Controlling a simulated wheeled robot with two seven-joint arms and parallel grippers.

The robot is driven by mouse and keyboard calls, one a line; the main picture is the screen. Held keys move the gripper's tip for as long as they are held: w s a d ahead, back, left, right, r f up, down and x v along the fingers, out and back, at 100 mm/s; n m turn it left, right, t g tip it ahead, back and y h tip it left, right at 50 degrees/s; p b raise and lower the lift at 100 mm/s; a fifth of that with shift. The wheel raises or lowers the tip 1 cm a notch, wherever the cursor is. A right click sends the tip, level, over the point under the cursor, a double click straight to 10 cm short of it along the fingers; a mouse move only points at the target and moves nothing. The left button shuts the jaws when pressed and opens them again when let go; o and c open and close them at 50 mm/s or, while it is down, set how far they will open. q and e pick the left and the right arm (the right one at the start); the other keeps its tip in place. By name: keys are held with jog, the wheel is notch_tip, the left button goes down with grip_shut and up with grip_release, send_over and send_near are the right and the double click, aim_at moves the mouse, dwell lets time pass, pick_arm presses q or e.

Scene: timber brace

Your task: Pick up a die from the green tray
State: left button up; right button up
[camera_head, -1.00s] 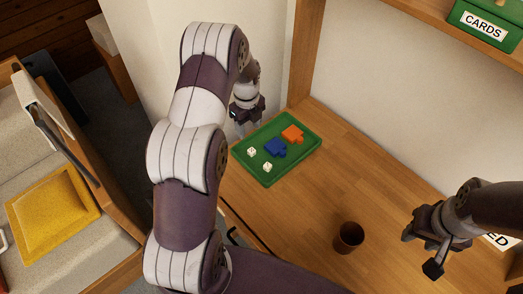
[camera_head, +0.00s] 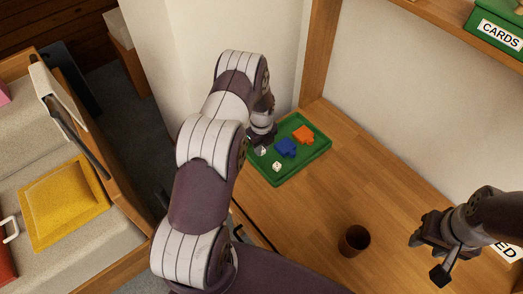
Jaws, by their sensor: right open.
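The green tray (camera_head: 318,155) lies on the wooden desk by the wall. In it are a white die (camera_head: 277,167), a blue puzzle piece (camera_head: 287,148) and an orange puzzle piece (camera_head: 303,134). A second white die (camera_head: 262,151) is partly covered by my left gripper (camera_head: 261,147), which is low over the tray's left side. Its fingers are too small and hidden to tell whether they are open or touch the die. My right gripper (camera_head: 428,258) is open and empty at the lower right, over the desk.
A brown cup (camera_head: 354,240) stands on the desk between the tray and my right gripper. A green box labelled CARDS (camera_head: 498,28) sits on the shelf above. A partly hidden label (camera_head: 508,249) lies behind my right arm. Bare desk lies right of the tray.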

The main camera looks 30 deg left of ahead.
pick_arm(q)
grip_shut()
